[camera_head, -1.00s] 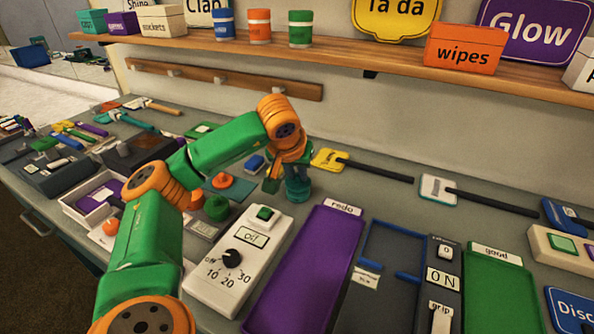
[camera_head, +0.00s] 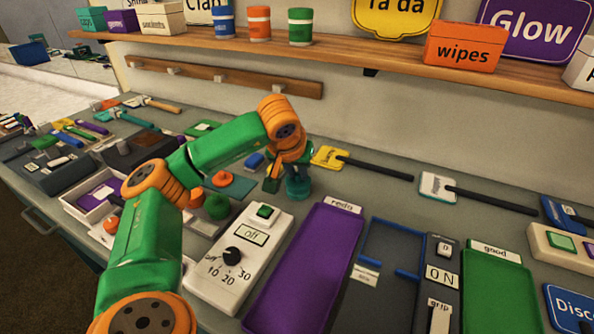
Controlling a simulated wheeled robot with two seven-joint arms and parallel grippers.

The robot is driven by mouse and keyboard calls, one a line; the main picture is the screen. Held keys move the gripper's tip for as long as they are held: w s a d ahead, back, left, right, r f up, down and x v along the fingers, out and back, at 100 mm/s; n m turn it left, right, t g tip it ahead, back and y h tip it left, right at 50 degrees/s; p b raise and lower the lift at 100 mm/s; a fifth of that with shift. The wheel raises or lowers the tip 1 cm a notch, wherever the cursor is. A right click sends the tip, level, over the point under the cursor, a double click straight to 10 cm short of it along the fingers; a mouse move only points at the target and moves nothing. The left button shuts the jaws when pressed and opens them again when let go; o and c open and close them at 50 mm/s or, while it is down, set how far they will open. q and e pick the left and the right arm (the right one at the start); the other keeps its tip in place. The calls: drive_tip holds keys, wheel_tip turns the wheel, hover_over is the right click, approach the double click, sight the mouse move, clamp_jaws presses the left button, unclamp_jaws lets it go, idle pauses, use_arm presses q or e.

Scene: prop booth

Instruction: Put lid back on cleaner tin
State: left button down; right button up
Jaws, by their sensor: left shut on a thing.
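My left gripper (camera_head: 284,176) reaches down at the back middle of the counter, beside and over a small teal-green round tin (camera_head: 298,187). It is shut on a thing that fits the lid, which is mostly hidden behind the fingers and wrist. The tin stands upright, and its top is covered by the gripper. I cannot tell whether the lid touches the tin's rim. My right gripper is not in view.
A white control box (camera_head: 238,257) with a dial and a purple tray (camera_head: 305,270) lie in front. A yellow paddle (camera_head: 328,157) with a black handle lies right of the gripper. A wooden shelf (camera_head: 340,58) with tins and boxes runs above. Tools crowd the left.

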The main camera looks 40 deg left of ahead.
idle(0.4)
use_arm(q)
drive_tip(key=shift+c, duration=1.2)
unclamp_jaws()
wheel_tip(320, 180, up, 7)
drive_tip(key=p, duration=0.7)
clamp_jaws()
drive_tip(key=shift+f, duration=0.1)
idle(0.6)
